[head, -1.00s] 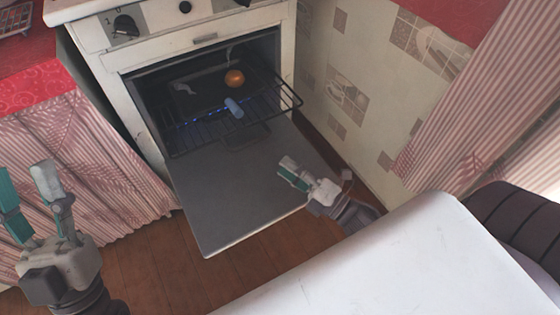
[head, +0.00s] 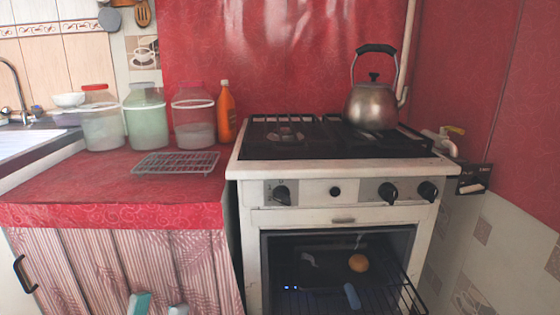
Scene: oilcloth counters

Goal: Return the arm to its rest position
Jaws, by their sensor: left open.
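Only the fingertips of my left gripper (head: 159,306) show, at the bottom edge of the head view. One tip is teal and the other grey, with a gap between them. It is open and empty, in front of the striped curtain (head: 130,262) under the red counter. The rest of the left arm is out of the picture. My right gripper is not in view.
A white stove (head: 345,215) has its oven open, with a rack (head: 402,296), an orange round item (head: 358,263) and a blue item (head: 352,296) inside. A kettle (head: 372,105) stands on top. Jars, an orange bottle (head: 226,112) and a wire rack (head: 176,162) are on the counter.

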